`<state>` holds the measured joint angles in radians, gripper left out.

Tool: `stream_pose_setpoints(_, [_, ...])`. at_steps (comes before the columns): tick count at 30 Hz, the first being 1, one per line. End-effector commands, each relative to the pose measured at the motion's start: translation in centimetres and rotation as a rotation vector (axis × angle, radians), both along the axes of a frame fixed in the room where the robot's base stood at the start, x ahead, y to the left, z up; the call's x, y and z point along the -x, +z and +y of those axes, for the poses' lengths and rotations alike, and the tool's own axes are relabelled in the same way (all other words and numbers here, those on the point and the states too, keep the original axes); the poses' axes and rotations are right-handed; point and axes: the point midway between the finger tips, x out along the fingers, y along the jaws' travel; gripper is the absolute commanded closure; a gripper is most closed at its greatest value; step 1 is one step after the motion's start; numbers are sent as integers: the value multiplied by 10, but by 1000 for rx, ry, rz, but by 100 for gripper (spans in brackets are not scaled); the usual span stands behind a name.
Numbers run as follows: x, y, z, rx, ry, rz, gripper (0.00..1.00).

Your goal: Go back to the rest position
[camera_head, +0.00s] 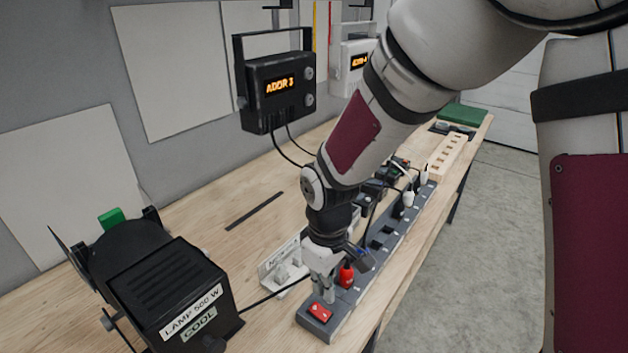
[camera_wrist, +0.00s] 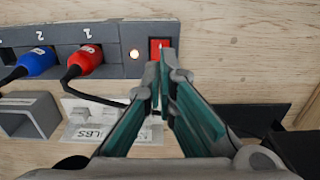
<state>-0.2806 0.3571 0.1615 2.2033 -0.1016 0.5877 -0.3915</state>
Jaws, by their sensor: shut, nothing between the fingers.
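My gripper (camera_head: 327,293) is shut and empty, low over the near end of the grey power strip (camera_head: 363,273), close to its red switch (camera_head: 320,312). In the wrist view the closed fingertips (camera_wrist: 163,62) overlap the lower part of the red switch (camera_wrist: 160,44). I cannot tell whether they touch it. A lit round lamp (camera_wrist: 134,54) shows beside the switch. A red plug (camera_head: 346,274) sits in the strip right beside my gripper; in the wrist view it is in the socket marked 1 (camera_wrist: 85,58), with a blue plug (camera_wrist: 38,62) in socket 2.
A black lamp box (camera_head: 165,290) labelled "LAMP 500 W" and "COOL" stands at the near left. A black unit (camera_head: 278,92) reading "ADDR 3" hangs at the wall. A white labelled holder (camera_head: 283,265) is left of my gripper. Floor is clear at right.

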Motion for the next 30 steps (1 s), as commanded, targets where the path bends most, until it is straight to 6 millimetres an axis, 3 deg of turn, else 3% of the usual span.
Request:
stream_pose_setpoints(5, [-1,24,-13,-3,-56,-37,100])
stream_pose_setpoints(14, [19,121,-74,-36,-329,-186,100])
stream_pose_setpoints(21, [59,180,-117,-91,-558,-300,100])
stream_pose_setpoints(30, [119,223,-153,-183,-806,-421,100])
